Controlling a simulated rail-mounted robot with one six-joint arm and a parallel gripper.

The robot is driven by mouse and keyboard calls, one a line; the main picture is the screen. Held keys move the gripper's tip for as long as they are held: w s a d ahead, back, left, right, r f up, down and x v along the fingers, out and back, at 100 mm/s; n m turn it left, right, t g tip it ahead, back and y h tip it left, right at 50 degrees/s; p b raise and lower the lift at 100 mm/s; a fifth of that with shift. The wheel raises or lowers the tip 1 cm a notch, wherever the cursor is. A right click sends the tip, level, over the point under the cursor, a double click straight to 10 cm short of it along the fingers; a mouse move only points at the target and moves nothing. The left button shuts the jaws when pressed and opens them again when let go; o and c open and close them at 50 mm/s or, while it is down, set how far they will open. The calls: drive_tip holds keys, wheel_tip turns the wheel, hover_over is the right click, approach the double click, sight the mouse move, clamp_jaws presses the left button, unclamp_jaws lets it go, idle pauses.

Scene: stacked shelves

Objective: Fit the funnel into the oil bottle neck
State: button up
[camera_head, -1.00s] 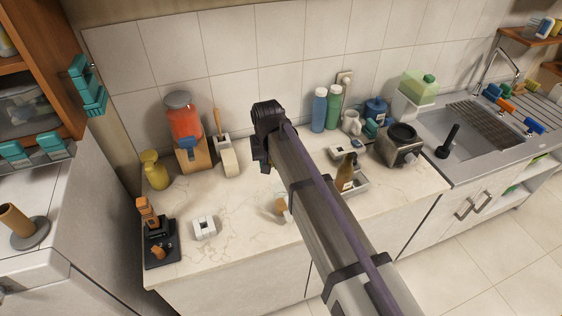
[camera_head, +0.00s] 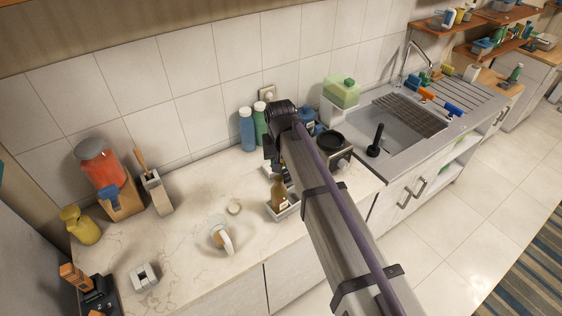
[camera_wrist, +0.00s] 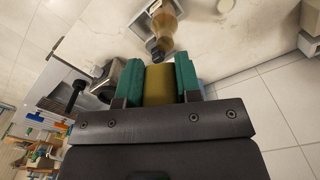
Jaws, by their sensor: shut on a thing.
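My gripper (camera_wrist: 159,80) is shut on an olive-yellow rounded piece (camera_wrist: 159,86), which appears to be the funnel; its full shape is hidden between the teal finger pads. The amber oil bottle (camera_head: 279,196) stands in a small light tray (camera_head: 292,210) on the counter, just below my wrist in the head view. The wrist view also shows the bottle (camera_wrist: 166,22) beyond the fingertips, its dark neck end towards the held piece. The two look apart. My arm hides the held piece in the head view.
Blue (camera_head: 247,130) and green (camera_head: 261,122) bottles stand behind my wrist. A black-topped appliance (camera_head: 333,143) and the sink (camera_head: 395,130) lie to the right. A white round dish (camera_head: 211,232) sits left of the tray. The counter's left-middle is mostly clear.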

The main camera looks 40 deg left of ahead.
drive_tip(key=shift+f+b, duration=2.7)
drive_tip(key=shift+f, duration=0.15)
drive_tip(key=shift+f+b, duration=1.6)
drive_tip(key=o, duration=1)
wheel_tip(320, 180, up, 11)
drive_tip(key=p, duration=1.1)
drive_tip(key=shift+f, duration=0.1)
